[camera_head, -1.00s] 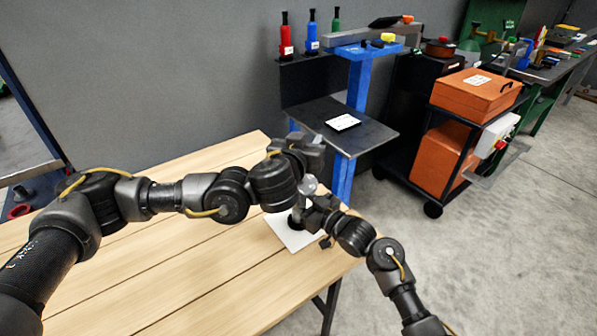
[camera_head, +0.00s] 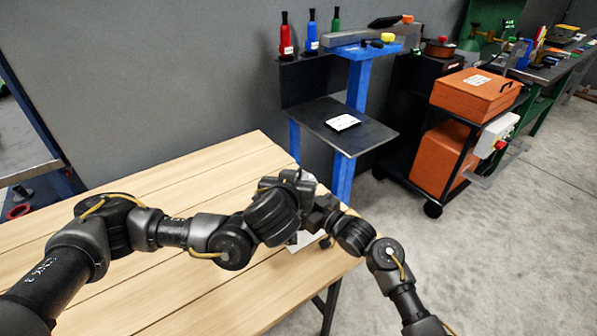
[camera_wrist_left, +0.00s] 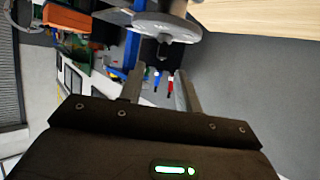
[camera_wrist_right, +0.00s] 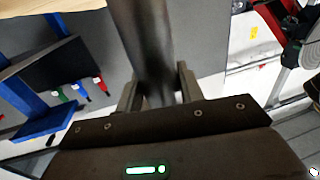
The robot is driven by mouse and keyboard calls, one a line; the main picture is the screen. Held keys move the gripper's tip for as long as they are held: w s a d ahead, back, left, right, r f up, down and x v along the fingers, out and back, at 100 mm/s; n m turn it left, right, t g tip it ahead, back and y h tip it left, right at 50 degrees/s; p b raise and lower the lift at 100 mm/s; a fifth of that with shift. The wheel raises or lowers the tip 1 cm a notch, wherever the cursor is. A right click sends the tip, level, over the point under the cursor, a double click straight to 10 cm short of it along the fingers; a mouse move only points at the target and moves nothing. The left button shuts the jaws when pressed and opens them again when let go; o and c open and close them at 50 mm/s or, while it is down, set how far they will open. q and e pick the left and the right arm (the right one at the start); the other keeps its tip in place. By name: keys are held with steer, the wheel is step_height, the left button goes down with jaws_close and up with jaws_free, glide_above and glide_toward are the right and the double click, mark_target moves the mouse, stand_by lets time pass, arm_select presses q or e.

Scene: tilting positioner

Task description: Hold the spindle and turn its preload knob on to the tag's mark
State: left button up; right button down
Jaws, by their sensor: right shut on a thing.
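The spindle (camera_wrist_right: 145,45) is a dark grey cylinder in the right wrist view. My right gripper (camera_wrist_right: 158,85) is shut around it. In the left wrist view a round grey metal disc with faint markings, seemingly the preload knob (camera_wrist_left: 160,27), is just beyond my left gripper (camera_wrist_left: 160,72). The left fingers are apart with nothing gripped between them. In the head view my left gripper (camera_head: 295,182) is over the table's far right corner, close to my right gripper (camera_head: 322,205), and hides the knob and most of the spindle. The mark cannot be read.
A white plate (camera_head: 306,241) lies on the wooden table (camera_head: 180,180) under the grippers. A blue stand with a dark shelf (camera_head: 350,130) is behind the table, with several coloured bottles near it. The left part of the table is clear.

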mark_target(299, 177)
arm_select(q)
steer(key=shift+x, duration=3.3)
steer(key=shift+a, duration=0.1)
steer(key=shift+c, duration=0.2)
jaws_close()
